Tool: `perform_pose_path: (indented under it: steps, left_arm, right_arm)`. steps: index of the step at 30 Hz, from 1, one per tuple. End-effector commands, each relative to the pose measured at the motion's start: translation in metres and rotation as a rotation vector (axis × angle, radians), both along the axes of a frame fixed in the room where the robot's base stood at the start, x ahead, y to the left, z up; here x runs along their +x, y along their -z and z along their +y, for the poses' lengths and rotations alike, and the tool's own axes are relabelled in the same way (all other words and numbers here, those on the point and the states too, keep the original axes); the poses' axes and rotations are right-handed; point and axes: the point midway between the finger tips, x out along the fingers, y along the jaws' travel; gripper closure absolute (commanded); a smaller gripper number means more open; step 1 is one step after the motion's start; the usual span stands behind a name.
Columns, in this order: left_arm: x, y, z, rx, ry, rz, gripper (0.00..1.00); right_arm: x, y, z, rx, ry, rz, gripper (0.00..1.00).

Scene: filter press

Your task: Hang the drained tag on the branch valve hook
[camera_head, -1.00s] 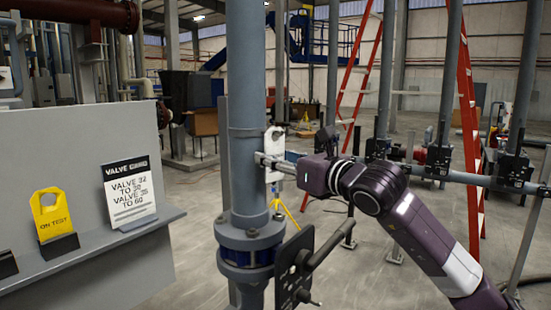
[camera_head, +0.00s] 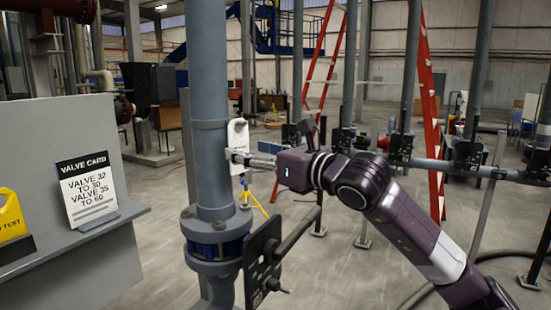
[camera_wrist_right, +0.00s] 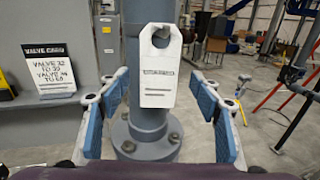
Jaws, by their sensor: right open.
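A white tag (camera_head: 238,133) with a hole near its top is upright beside the grey vertical pipe (camera_head: 208,90). In the right wrist view the tag (camera_wrist_right: 158,85) faces me in front of the pipe; its small print is hard to read. The hook is not clearly visible, so I cannot tell what bears the tag. My right gripper (camera_head: 240,157) reaches in from the right. In the wrist view its blue-padded fingers (camera_wrist_right: 160,95) are open, one on each side of the tag with gaps to it. My left gripper is not in view.
A grey panel with a shelf (camera_head: 75,240) stands at left, holding a valve card (camera_head: 88,190) and a yellow tag (camera_head: 10,215). A dark plate with a lever (camera_head: 262,260) is beside the lower pipe flange. A red ladder (camera_head: 430,120) and pipes with black valves are behind.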

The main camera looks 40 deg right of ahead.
Motion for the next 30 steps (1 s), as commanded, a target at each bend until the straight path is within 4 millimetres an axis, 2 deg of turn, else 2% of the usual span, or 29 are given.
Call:
perform_pose_path:
  steps: [18,24,30]
  left_arm:
    - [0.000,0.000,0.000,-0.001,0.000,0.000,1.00]
    - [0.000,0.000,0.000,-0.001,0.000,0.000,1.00]
    - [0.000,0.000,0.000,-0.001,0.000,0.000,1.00]
  right_arm:
    - [-0.067,0.000,-0.007,0.002,-0.003,0.000,0.42]
    - [-0.078,0.000,-0.009,-0.001,-0.002,0.001,0.42]
    - [-0.079,0.000,-0.009,-0.002,-0.001,0.001,0.42]
